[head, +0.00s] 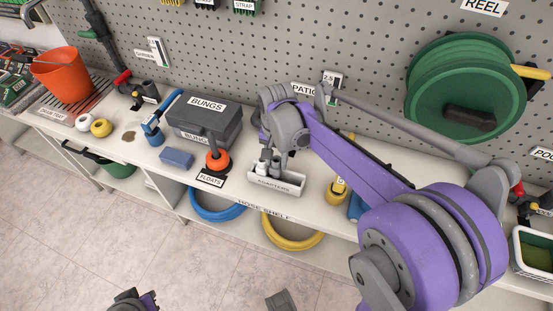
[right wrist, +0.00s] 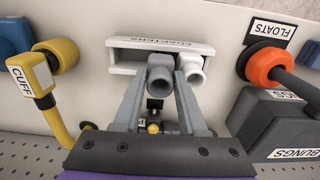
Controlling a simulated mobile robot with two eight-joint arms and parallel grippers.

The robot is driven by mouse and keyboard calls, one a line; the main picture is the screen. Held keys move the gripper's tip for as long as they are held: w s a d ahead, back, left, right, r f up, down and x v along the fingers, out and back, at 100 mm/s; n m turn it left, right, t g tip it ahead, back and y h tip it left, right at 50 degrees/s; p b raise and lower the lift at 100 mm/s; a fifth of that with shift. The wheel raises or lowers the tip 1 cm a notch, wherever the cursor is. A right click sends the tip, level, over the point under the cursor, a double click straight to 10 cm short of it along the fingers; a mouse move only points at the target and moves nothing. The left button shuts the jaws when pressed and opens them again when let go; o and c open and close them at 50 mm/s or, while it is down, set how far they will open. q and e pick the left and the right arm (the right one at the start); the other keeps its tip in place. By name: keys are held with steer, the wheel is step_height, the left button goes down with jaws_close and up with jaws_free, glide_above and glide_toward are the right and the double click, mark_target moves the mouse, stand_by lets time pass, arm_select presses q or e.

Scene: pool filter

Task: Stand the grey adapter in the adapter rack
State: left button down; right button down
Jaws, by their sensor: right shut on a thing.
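The adapter rack (head: 291,189) is a small white tray labelled ADAPTERS on the shelf, also at the top of the right wrist view (right wrist: 122,58). A white adapter (right wrist: 190,71) stands in it. The grey adapter (right wrist: 160,80) is between the fingers of my right gripper (right wrist: 160,98), which is shut on it. It is upright at the rack, beside the white adapter. I cannot tell whether its lower end rests on the rack floor. In the head view the right gripper (head: 276,152) partly covers both. A dark part, perhaps my left gripper (head: 135,301), shows at the bottom edge; its fingers are unclear.
The grey BUNGS box (head: 205,120) and an orange float (head: 218,161) stand left of the rack. A yellow cuff fitting (head: 338,190) is to its right. A blue block (head: 177,158) lies farther left. The perforated wall (head: 230,60) rises behind.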

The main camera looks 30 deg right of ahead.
steer(key=shift+f+b, duration=0.4)
steer(key=shift+f, duration=0.25)
steer(key=shift+r, duration=0.2)
steer(key=shift+r+p, duration=0.45)
steer(key=shift+p, duration=0.05)
steer(key=shift+c, duration=1.9)
jaws_free()
steer(key=shift+r, duration=0.1)
step_height(320, 180, up, 5)
steer(key=p, duration=0.3)
steer(key=shift+p, duration=0.35)
